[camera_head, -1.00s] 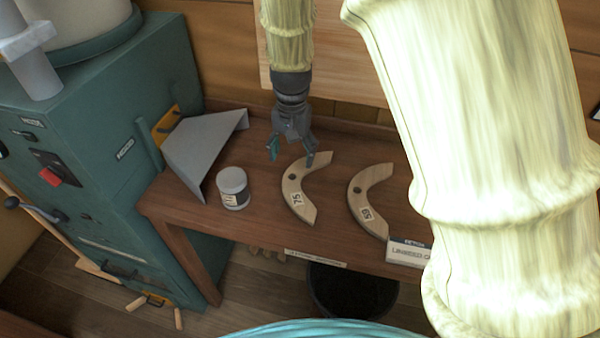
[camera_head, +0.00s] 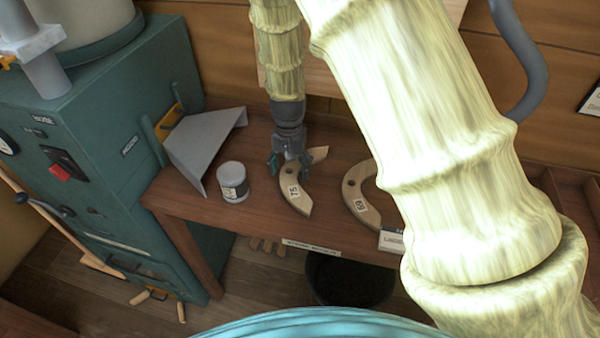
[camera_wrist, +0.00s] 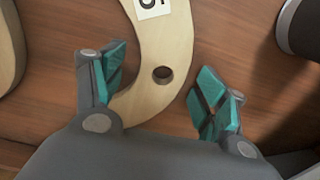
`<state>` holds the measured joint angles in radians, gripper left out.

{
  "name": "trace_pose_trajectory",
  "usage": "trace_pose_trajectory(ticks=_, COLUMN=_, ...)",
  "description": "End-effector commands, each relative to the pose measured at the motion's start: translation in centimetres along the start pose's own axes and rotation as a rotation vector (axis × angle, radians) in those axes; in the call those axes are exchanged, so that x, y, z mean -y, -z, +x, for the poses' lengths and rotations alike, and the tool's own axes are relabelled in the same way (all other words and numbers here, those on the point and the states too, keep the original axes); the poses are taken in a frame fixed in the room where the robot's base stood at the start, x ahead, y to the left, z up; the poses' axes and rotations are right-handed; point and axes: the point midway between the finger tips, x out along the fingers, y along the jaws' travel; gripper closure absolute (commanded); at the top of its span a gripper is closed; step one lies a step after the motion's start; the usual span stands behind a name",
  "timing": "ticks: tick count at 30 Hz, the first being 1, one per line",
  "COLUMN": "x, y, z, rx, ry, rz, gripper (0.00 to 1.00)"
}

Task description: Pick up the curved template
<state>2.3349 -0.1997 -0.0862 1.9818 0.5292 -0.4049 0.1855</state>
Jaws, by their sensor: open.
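A pale wooden curved template marked 75 (camera_head: 296,201) lies flat on the brown bench. My gripper (camera_head: 291,166) is over its far part, with the jaws open and nothing held. In the wrist view the template (camera_wrist: 172,38) runs between my two teal-padded fingers (camera_wrist: 160,92), and its round hole shows there. The left finger overlaps the template's edge in that view; I cannot tell whether they touch. A second curved template (camera_head: 356,196), with a number label, lies to the right, partly hidden by my arm. Its edge also shows at the left of the wrist view (camera_wrist: 8,50).
A white-lidded jar (camera_head: 232,182) stands left of the marked template, close to my gripper. A grey angled sheet piece (camera_head: 204,142) and a green machine (camera_head: 90,150) are further left. A small labelled card (camera_head: 391,240) stands at the front edge. A dark bucket (camera_head: 345,283) is below.

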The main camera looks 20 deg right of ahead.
Motion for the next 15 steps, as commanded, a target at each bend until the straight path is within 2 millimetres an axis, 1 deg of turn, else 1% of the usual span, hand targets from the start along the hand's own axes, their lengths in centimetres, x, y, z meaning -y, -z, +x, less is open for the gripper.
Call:
trace_pose_trajectory(ticks=9, x=0.00, y=0.00, z=0.23, rx=-0.001, ry=0.001, rz=0.000, gripper=0.27)
trace_pose_trajectory(ticks=11, x=0.00, y=-0.01, z=0.23, rx=-0.001, ry=0.001, rz=0.000, gripper=0.36)
trace_pose_trajectory(ticks=15, x=-0.01, y=-0.01, z=0.22, rx=-0.001, ry=0.001, rz=0.000, gripper=0.62)
